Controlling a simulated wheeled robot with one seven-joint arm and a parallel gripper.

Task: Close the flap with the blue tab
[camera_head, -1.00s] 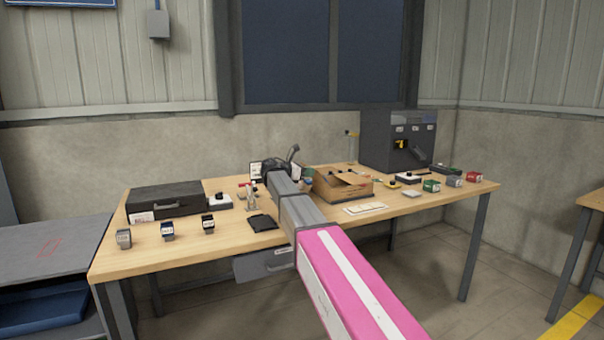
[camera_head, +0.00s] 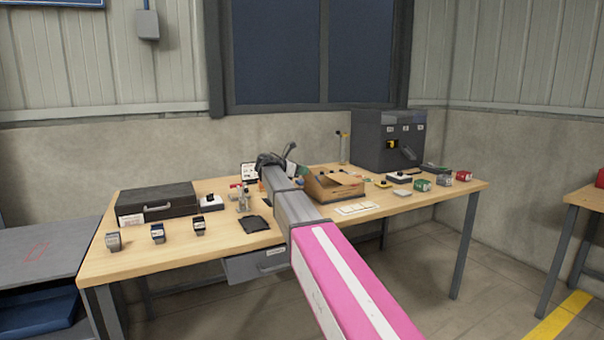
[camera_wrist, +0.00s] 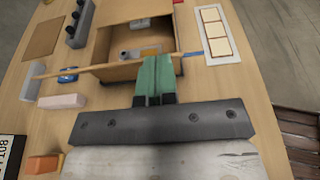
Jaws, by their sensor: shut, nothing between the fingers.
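An open cardboard box (camera_head: 327,193) stands on the table, right of the end of my arm in the head view. In the wrist view the box (camera_wrist: 113,73) lies ahead of my gripper, with its inside partly visible. A thin flap edge (camera_wrist: 90,68) runs across the box there. A blue tab (camera_wrist: 193,54) shows at its right end, just right of my fingers. My gripper (camera_wrist: 154,62) has green fingers that are together and empty. They overlap the flap edge in the picture; I cannot tell whether they touch it. They hide part of the box.
A white card with pale squares (camera_wrist: 215,34) lies right of the box. A pink block (camera_wrist: 62,101), a blue item (camera_wrist: 68,75) and an orange block (camera_wrist: 43,165) lie to the left. A dark machine (camera_head: 387,140) stands at the back right of the table.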

